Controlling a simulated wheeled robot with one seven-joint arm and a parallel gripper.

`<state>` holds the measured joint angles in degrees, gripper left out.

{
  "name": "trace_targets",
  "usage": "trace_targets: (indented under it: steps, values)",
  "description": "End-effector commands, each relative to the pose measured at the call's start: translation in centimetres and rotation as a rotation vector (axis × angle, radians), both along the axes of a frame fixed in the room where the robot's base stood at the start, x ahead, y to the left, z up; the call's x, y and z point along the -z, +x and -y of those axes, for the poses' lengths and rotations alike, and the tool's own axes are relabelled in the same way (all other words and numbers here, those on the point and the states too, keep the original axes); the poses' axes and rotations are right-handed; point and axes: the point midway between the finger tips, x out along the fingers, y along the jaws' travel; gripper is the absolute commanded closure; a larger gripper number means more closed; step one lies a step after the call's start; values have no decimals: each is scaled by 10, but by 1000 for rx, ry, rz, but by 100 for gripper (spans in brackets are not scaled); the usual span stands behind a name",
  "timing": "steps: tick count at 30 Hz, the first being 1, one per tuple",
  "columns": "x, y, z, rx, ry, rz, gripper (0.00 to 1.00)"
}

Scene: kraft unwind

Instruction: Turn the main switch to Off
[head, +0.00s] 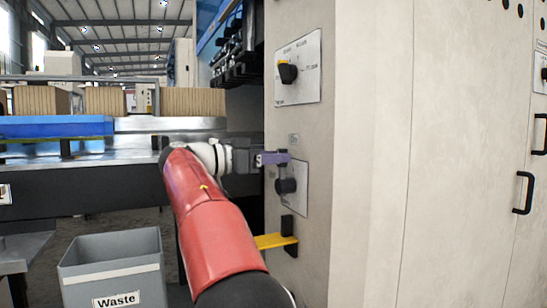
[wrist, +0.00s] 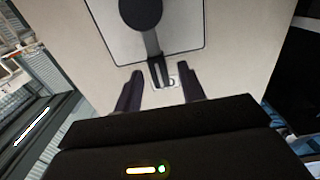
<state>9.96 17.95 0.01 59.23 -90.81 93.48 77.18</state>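A black rotary switch (head: 285,186) sits on a pale plate low on the cabinet's side panel. In the wrist view its round hub (wrist: 140,12) is at the top, and its lever (wrist: 155,52) points down the picture. My gripper (head: 273,158) is at the panel, just above the hub in the head view. In the wrist view my gripper (wrist: 161,90) has its two dark purple fingers apart, one on each side of the lever's tip. I cannot tell whether they touch the lever. The plate's position labels are not readable.
Another black rotary knob with a yellow mark (head: 288,73) is higher on the same panel. A yellow lever (head: 275,241) sticks out below the switch. A grey Waste bin (head: 112,272) stands at lower left. A steel table (head: 110,150) is behind my arm.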

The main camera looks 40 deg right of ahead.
Motion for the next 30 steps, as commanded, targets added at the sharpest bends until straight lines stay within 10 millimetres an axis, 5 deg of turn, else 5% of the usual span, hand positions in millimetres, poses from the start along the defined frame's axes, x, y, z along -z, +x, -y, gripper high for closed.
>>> trace_targets:
  steps: [8,17,30]
  values:
    - [0,0,2,-1,0,0,60]
    - [0,-1,2,-1,0,0,99]
    - [-1,0,7,1,6,-23,100]
